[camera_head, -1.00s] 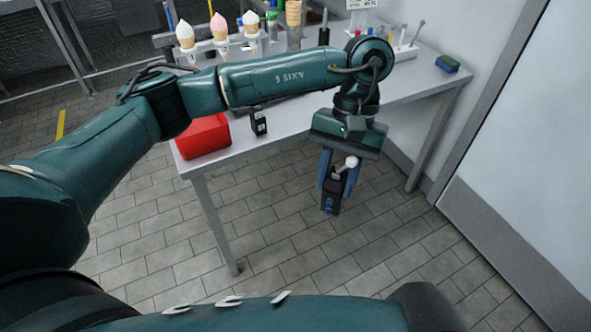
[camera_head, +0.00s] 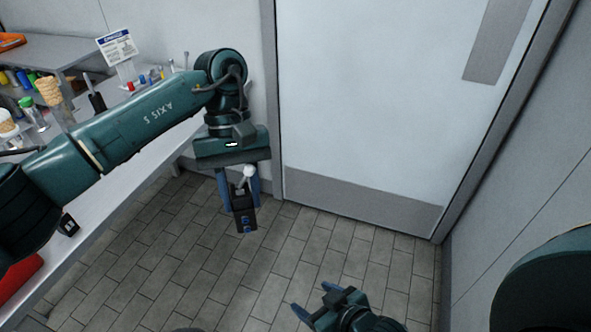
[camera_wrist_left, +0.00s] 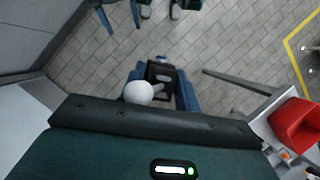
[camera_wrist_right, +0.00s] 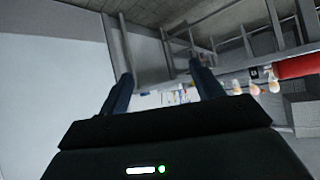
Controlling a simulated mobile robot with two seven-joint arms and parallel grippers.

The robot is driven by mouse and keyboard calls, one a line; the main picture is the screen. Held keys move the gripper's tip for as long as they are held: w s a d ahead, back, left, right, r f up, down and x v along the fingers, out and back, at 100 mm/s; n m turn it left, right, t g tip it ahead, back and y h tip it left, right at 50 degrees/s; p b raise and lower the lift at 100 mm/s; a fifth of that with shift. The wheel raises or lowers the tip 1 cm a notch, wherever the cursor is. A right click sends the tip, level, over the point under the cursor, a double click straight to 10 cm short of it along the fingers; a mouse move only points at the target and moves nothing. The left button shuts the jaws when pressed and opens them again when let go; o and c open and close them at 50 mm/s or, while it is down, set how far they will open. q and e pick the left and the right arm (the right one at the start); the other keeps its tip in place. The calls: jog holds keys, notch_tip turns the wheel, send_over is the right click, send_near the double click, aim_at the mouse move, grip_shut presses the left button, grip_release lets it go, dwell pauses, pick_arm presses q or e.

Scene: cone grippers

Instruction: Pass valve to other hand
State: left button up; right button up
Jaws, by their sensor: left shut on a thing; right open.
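The valve (camera_head: 243,216) is a black block with a pale round knob on a short lever. My left gripper (camera_head: 239,194) points down and is shut on it, holding it in the air above the floor. The left wrist view shows the valve (camera_wrist_left: 160,74) between the blue fingers, with the white knob at its left. My right gripper (camera_head: 318,298) is open and empty, low at the bottom middle of the head view, apart from the valve and below it to the right. In the right wrist view its two fingers (camera_wrist_right: 165,92) stand wide apart with nothing between them.
A grey table (camera_head: 105,190) at the left carries ice cream cones, bottles, a small sign (camera_head: 117,45) and a red bin (camera_head: 18,277). A white door (camera_head: 370,100) and walls stand behind and to the right. The tiled floor (camera_head: 190,255) below is clear.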

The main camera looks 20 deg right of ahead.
jog(key=w+d+r+n+g+y, duration=0.15)
jog(key=w+r, duration=0.25)
jog(key=w, duration=0.4)
jog(key=n+g+y, duration=0.7)
jog(key=n+y, duration=0.1)
jog(key=n, duration=0.4)
send_near(247, 199)
notch_tip(247, 199, down, 2)
jog(key=w+d, duration=0.2)
jog(key=shift+y, duration=0.25)
jog(key=x, duration=1.1)
jog(key=shift+s+a, duration=0.2)
jog(key=shift+a, duration=0.2)
jog(key=c, duration=1.1)
pick_arm(q)
jog(key=o, duration=1.1)
pick_arm(e)
jog(key=shift+c, duration=0.2)
